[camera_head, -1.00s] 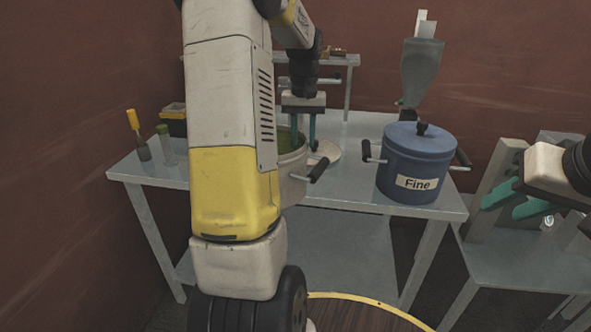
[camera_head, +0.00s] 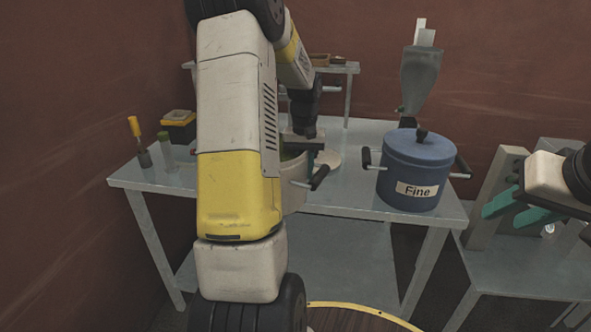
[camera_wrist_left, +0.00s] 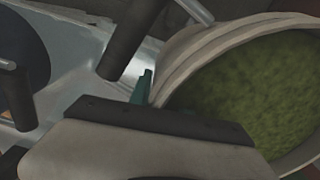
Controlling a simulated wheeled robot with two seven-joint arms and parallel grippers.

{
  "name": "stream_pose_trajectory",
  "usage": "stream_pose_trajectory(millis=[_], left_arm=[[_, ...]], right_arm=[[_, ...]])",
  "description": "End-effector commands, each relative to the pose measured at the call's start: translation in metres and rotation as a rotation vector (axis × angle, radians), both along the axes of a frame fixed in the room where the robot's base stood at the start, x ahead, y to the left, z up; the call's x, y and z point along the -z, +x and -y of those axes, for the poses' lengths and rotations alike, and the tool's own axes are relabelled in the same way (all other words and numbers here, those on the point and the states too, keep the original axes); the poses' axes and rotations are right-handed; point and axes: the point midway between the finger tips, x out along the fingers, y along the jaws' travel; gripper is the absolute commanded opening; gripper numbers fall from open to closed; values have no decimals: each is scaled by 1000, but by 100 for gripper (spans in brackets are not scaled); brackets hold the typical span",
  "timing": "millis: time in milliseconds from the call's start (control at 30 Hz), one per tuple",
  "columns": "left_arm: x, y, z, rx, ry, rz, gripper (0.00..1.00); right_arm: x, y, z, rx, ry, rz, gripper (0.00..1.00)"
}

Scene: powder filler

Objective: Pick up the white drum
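The white drum (camera_head: 294,196) stands on the metal table, largely hidden behind my left arm in the head view. In the left wrist view its open rim (camera_wrist_left: 182,62) and the green contents (camera_wrist_left: 260,90) show at the right. A dark-gripped side handle (camera_head: 319,178) sticks out to its right. My left gripper (camera_head: 309,158) is down at the drum's rim near this handle. One teal finger shows beside the outer wall in the wrist view; the other is hidden, so its grip is unclear. My right gripper (camera_head: 513,206) is open and empty at the right.
A blue drum labelled "Fine" (camera_head: 415,168) stands to the right on the same table (camera_head: 350,208). A yellow-handled tool (camera_head: 138,140) and a yellow-black box (camera_head: 179,125) are at the left.

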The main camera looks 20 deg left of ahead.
Motion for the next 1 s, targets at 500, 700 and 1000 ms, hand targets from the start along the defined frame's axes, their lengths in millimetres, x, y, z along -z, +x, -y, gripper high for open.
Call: stream_pose_trajectory(millis=[500, 700, 1000], left_arm=[[-1, 0, 0, 0, 0, 1, 0], [-1, 0, 0, 0, 0, 1, 0], [-1, 0, 0, 0, 0, 1, 0]], right_arm=[[0, 0, 0, 0, 0, 0, 36], [0, 0, 0, 0, 0, 0, 36], [0, 0, 0, 0, 0, 0, 36]])
